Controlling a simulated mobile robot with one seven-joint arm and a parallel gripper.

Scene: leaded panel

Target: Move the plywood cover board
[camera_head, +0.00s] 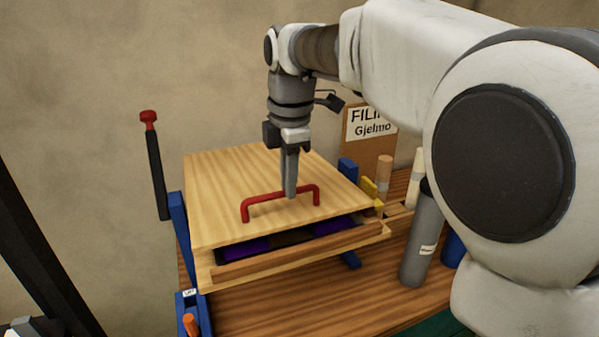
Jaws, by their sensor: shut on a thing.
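The plywood cover board (225,180) is a pale wooden square with a red bar handle (246,210) on top. It lies over a shallow wooden frame (290,264). A dark gap shows between the board and the frame at the front, with purple and brown pieces (245,247) inside. My gripper (291,194) points straight down and is shut on the red handle near its middle. The rest of the frame's contents is hidden under the board. I cannot tell whether the board touches the frame at the back.
A blue stand with a dark, red-knobbed lever (153,160) rises at the left. At the right are a grey cylinder (421,240), wooden rods (384,175) and yellow blocks (370,188). A lettered board (370,125) stands behind. The wooden bench top (320,300) is clear in front.

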